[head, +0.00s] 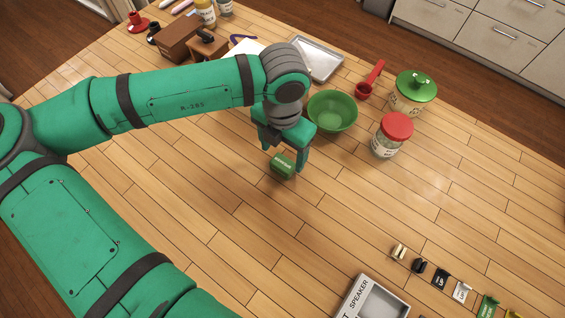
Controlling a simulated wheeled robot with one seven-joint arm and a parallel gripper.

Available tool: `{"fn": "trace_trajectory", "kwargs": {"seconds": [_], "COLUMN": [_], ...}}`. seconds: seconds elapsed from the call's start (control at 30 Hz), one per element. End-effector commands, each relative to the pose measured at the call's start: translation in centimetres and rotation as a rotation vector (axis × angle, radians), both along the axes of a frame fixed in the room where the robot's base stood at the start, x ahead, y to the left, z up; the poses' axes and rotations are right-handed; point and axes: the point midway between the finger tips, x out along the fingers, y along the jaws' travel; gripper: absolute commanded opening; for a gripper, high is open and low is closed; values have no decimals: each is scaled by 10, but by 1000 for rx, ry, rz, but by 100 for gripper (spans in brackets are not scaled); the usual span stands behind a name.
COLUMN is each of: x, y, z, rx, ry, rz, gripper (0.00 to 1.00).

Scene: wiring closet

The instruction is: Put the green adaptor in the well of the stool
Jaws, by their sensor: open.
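A small green block with a pale label (282,166) is at my gripper, on or just above the wooden table; this one view does not settle which. It may be the green adaptor, but its label is too small to read. My gripper (282,157) points down with its jaws open, one finger on each side of the block. I cannot tell whether the fingers touch it. Another small green item (488,306) lies in a row at the bottom right. I cannot make out a stool or its well.
A grey tray lettered SPEAKER (399,302) is cut off at the bottom edge. Close behind my gripper are a green bowl (333,112), a red-lidded jar (386,146), a green-lidded pot (412,98) and a red scoop (366,88). The table's centre is clear.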

Motion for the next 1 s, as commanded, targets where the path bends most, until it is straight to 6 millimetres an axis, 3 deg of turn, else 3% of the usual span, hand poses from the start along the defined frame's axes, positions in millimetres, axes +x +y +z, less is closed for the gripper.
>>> {"fn": "trace_trajectory", "kwargs": {"seconds": [0.17, 0.43, 0.77, 0.97, 1.0], "x": [-1, -3, -3, -3, -3], "y": [0, 0, 1, 1, 1], "z": [-12, -47, -54, -54, -54], "rx": [1, -1, 0, 0, 0], "ry": [0, 0, -2, -2, -2], "rz": [0, 2, 4, 4, 4], "gripper": [70, 70, 70, 25, 24]}}
